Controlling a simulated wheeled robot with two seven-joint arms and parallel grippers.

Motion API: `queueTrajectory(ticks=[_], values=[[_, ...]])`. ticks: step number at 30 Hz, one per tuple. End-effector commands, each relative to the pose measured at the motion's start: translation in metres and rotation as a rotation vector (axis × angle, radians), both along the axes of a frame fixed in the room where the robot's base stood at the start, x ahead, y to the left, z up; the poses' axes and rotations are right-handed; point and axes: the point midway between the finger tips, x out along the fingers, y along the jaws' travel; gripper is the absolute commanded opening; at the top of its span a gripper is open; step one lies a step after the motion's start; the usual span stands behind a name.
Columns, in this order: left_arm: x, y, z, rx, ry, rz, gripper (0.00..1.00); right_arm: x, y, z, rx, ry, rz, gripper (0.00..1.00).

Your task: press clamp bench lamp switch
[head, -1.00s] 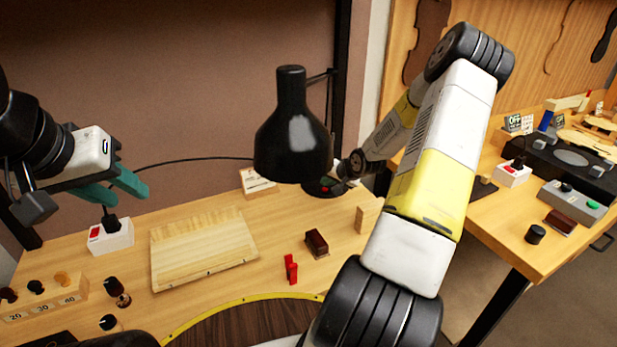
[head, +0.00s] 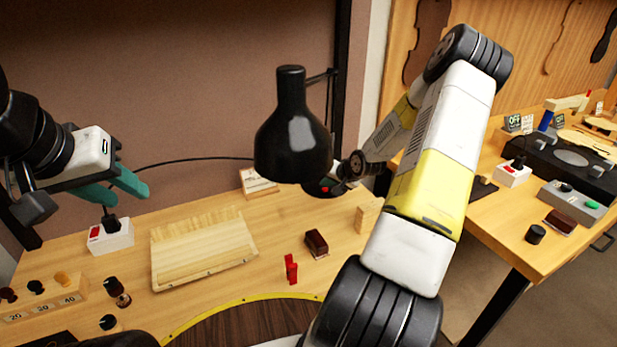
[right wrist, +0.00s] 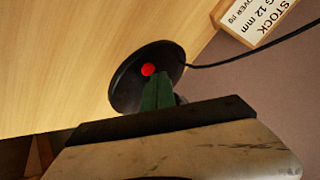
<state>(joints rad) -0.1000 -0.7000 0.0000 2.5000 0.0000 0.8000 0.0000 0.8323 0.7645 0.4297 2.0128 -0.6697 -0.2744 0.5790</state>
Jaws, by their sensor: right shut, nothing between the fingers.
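The black bench lamp (head: 292,140) stands at the back of the bench, its shade hanging in front of its arm. Its round black base (right wrist: 122,88) fills the middle of the right wrist view, with a red switch button (right wrist: 148,69) on top. The base also shows partly below the shade in the head view. My right gripper (right wrist: 157,88) is shut and empty, its green fingers over the base with tips right beside the red button. I cannot tell whether they touch it. My left gripper (head: 121,188) is open and empty above a white socket box at the left.
The white box (head: 110,237) has a red switch and a plug. A wooden tray (head: 200,262), a red clip-like piece (head: 291,269), a dark brown block (head: 316,243) and a labelled wooden block (head: 257,183) lie on the bench. A second bench stands at right.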

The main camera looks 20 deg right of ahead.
Motion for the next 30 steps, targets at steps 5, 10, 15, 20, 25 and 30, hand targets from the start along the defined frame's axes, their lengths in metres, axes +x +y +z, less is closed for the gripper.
queueTrajectory(ticks=[5, 10, 15, 20, 25, 30], values=[[0.000, 0.000, 0.000, 0.000, 0.000, 0.000, 0.36, 0.000, 0.000, -0.005, 0.000, 0.000, 0.000, 0.00], [0.000, 0.000, 0.000, 0.000, 0.000, 0.000, 0.36, 0.000, 0.000, -0.005, 0.000, 0.000, 0.000, 0.00], [0.000, 0.000, 0.000, 0.000, 0.000, 0.000, 0.36, 0.000, 0.000, -0.005, 0.000, 0.000, 0.000, 0.00], [0.000, 0.000, 0.000, 0.000, 0.000, 0.000, 0.36, 0.000, 0.000, -0.006, 0.000, 0.000, 0.000, 0.00], [0.000, 0.000, 0.000, 0.000, 0.000, 0.000, 0.36, 0.000, 0.000, -0.001, 0.000, 0.000, 0.000, 0.00], [0.000, 0.000, 0.000, 0.000, 0.000, 0.000, 0.36, 0.000, 0.000, 0.004, 0.000, 0.000, 0.000, 0.00]])
